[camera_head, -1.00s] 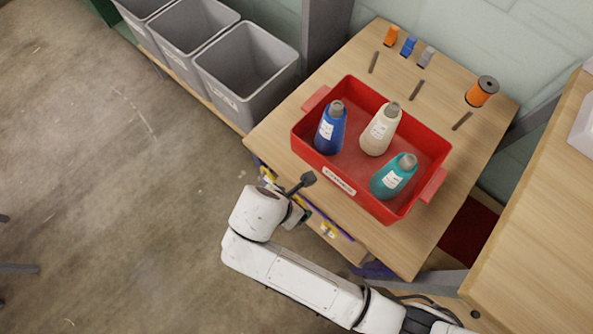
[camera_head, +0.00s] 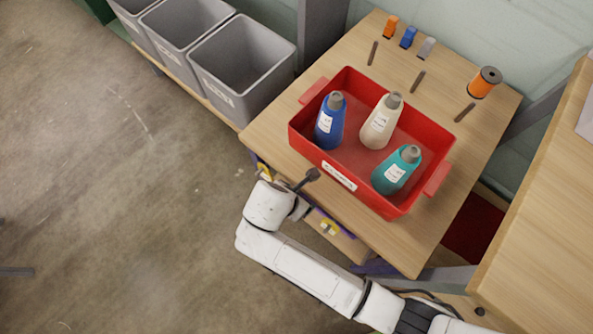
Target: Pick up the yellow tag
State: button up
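No piece that I can clearly call the yellow tag shows on the tabletop. Small yellow patches show below the table's front edge, one yellow patch (camera_head: 328,227) right of my wrist and another yellow patch (camera_head: 264,171) behind it; they are too small to tell what they are. My gripper (camera_head: 301,190) is at the table's front edge, in front of the red bin. It is mostly hidden by my white wrist, with a dark stem sticking out. I cannot see its fingertips or anything held.
A red bin (camera_head: 297,132) with blue, cream and teal bottles stands on the wooden table (camera_head: 405,250). Grey bins (camera_head: 243,70) stand left. Open floor lies front left.

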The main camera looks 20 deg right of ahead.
jog(key=c, duration=0.9)
jog(key=shift+r, duration=0.15)
jog(key=shift+r, duration=0.2)
jog(key=s+a, duration=0.3)
jog(key=a, duration=0.2)
jog(key=s+a+p, duration=0.1)
jog(key=s+a, duration=0.2)
jog(key=a, duration=0.2)
jog(key=s+a, duration=0.4)
jog(key=a, duration=0.1)
